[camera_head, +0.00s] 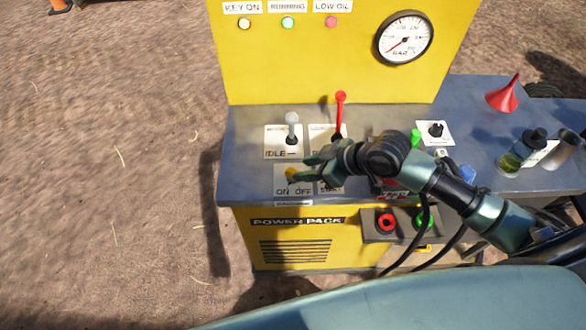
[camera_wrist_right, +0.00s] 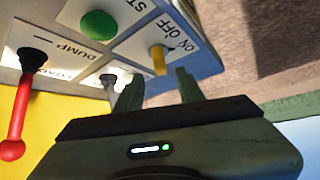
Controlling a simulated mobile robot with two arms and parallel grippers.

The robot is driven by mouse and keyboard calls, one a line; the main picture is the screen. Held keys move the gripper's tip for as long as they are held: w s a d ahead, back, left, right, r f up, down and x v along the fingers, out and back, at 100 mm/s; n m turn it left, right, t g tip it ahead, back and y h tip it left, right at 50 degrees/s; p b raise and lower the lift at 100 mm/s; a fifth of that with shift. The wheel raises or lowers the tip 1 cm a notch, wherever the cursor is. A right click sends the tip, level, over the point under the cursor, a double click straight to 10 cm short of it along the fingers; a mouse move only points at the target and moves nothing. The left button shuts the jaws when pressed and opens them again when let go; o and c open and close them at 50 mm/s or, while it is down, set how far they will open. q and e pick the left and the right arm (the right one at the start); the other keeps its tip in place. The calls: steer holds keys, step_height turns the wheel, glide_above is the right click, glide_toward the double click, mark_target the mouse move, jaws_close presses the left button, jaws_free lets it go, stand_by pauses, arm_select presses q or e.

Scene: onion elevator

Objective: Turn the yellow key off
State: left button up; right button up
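The yellow key (camera_head: 291,174) sits on a white plate marked ON and OFF, near the left front of the power pack's top. It also shows in the right wrist view (camera_wrist_right: 158,60), standing up from its plate. My right gripper (camera_head: 304,169) reaches in from the right, just beside the key and partly over the plates. In the right wrist view its two fingers (camera_wrist_right: 159,84) are apart with nothing between the tips, and the key stands just beyond them, roughly in line with the gap. I see no contact. My left gripper is not in view.
A grey-knobbed lever (camera_head: 291,119) at IDLE and a red lever (camera_head: 340,98) stand behind the key. A green button (camera_wrist_right: 99,25) is beside it. Indicator lights and a gauge (camera_head: 404,39) are on the back panel. A red funnel (camera_head: 503,97) and bottle (camera_head: 521,151) stand right.

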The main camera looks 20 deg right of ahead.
mark_target(294, 171)
steer(key=x, duration=0.5)
steer(key=shift+w+a+f+p, duration=0.2)
steer(key=shift+a+f+p, duration=0.05)
steer(key=shift+a+p, duration=0.1)
steer(key=shift+d, duration=0.1)
jaws_close()
